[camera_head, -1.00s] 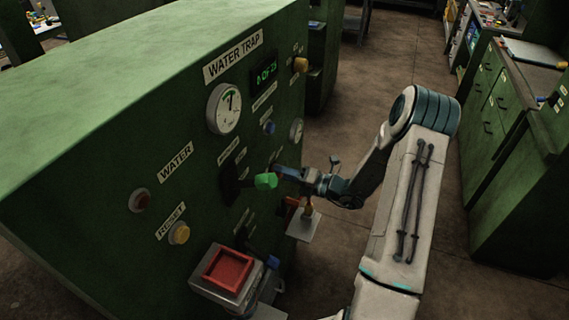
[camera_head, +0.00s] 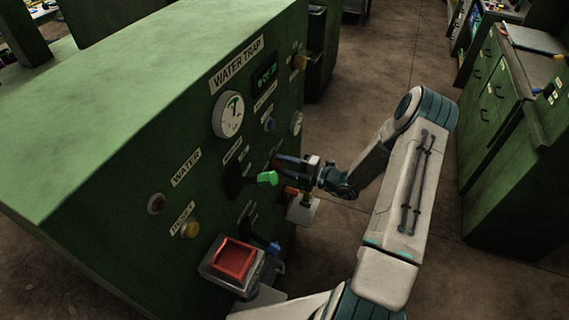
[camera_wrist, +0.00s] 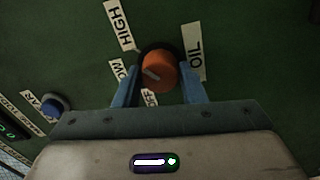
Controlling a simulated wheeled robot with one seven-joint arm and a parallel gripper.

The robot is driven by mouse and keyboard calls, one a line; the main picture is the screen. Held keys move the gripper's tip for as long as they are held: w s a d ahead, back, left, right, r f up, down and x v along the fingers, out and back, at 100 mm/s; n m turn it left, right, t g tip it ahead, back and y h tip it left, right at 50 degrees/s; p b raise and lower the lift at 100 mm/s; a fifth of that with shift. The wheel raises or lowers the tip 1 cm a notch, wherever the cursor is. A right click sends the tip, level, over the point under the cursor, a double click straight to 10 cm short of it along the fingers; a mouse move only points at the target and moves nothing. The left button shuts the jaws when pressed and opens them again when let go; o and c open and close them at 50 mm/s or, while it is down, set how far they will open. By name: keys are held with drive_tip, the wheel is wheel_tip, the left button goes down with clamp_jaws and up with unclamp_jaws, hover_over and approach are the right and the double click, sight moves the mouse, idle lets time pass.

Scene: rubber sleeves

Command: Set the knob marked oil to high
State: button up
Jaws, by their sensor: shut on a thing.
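The orange oil knob (camera_wrist: 158,74) sits on the green panel in the wrist view, between my two blue fingers. The OIL label (camera_wrist: 197,60) is to its right. The HIGH label (camera_wrist: 118,26) is at its upper left, and the partly hidden LOW label (camera_wrist: 118,72) and OFF label (camera_wrist: 150,98) lie left of and below it. A grey mark on the knob slants between upper left and lower right; which end points is unclear. My gripper (camera_wrist: 158,92) is shut on the knob. In the head view my gripper (camera_head: 278,164) is at the panel and hides the knob.
A green lever handle (camera_head: 267,179) sticks out just left of my gripper in the head view. A red button box (camera_head: 235,260) and a small shelf (camera_head: 303,212) project below. A blue button (camera_wrist: 52,104) is left in the wrist view. Open floor lies right of the panel.

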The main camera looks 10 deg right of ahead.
idle(0.4)
drive_tip(key=o, duration=1)
drive_tip(key=b+v, duration=0.3)
drive_tip(key=v, duration=1)
drive_tip(key=shift+s+d, duration=0.25)
drive_tip(key=shift+d, duration=0.1)
